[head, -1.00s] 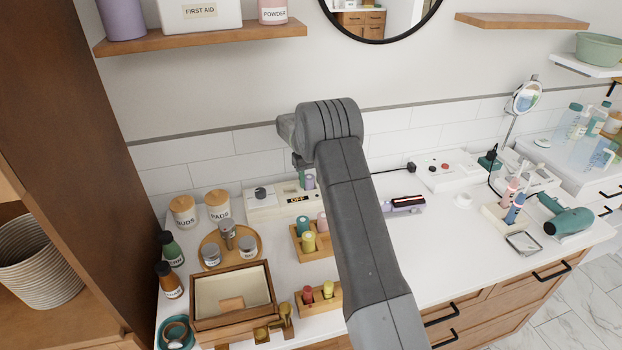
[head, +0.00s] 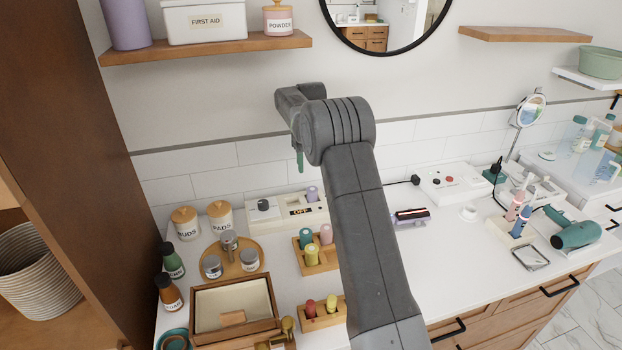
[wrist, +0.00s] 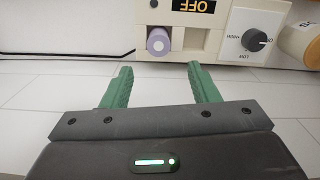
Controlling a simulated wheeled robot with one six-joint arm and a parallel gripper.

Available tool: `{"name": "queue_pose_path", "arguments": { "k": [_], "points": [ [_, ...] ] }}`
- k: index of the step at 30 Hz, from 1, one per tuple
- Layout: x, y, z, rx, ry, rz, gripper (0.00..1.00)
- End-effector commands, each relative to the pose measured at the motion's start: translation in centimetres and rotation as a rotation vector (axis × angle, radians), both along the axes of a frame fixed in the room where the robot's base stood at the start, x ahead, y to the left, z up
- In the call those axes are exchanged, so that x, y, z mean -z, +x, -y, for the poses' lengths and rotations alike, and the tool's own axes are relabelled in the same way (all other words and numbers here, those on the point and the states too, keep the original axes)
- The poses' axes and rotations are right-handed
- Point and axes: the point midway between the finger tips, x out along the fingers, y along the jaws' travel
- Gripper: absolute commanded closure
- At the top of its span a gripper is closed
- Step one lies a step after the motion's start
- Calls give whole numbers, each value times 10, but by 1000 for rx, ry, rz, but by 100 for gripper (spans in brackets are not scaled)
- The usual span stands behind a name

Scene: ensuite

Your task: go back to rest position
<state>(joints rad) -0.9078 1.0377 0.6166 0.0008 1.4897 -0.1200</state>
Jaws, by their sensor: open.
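My gripper (wrist: 160,88) shows in the wrist view with its two green fingers spread apart and nothing between them. In the head view a green finger (head: 299,160) hangs below the end of my arm, in front of the tiled wall and above the counter. The white device with a dial and an OFF display (head: 285,208) stands on the counter below my gripper; in the wrist view it also shows (wrist: 205,38) beyond the fingertips, apart from them. A lavender roller (wrist: 159,42) sits upright in the device.
Wooden holders with coloured rollers (head: 318,264), an open wooden box (head: 236,312) and lidded jars (head: 187,222) stand on the counter. A wooden shelf (head: 205,48) and round mirror (head: 388,48) are on the wall. A hair dryer (head: 577,234) lies at right.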

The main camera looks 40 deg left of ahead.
Motion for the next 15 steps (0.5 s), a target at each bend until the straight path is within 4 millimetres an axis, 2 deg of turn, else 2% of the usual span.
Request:
{"name": "queue_pose_path", "arguments": {
  "k": [5, 15],
  "points": [
    [-12, 0, 0, 1, 1, 2, 45],
    [-12, 1, 0, 1, 1, 2, 45]
  ]
}}
